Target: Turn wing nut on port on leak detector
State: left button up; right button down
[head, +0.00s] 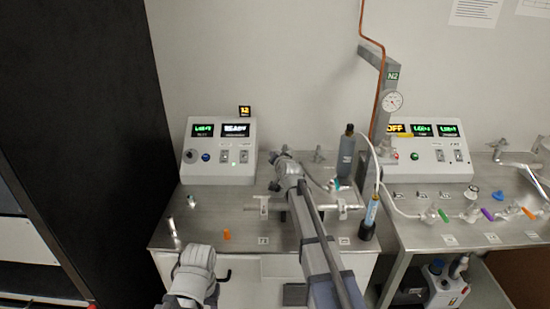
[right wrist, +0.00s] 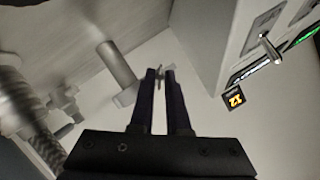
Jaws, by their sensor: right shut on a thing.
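The leak detector (head: 221,151) is the white box with the READY display at the back left of the steel bench. In the right wrist view, my right gripper (right wrist: 160,75) is shut on a small, thin metal piece, apparently the wing nut (right wrist: 161,71); only its tip shows between the fingertips. In the head view, my right arm reaches over the bench and hides the right fingers and most of the port. My left arm's wrist (head: 194,268) is low at the bench's front edge; its finger opening is unclear.
A metal pipe fitting (head: 345,207) lies on the bench right of my right arm. An orange piece (head: 227,234) sits near the front. A second control box (head: 432,152) stands on the right bench.

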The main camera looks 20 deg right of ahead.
jog(key=shift+r, duration=0.1)
dwell(0.5)
jog(key=shift+a+n+h+p, duration=0.1)
jog(key=shift+n+h+p, duration=0.4)
jog(key=shift+n, duration=0.4)
jog(key=shift+a+n+g+h+p, duration=0.1)
jog(key=shift+n+g+h+p, duration=0.25)
jog(key=shift+n+g+h, duration=0.55)
jog(key=shift+n+t, duration=0.3)
jog(key=c, duration=0.9)
grip_release()
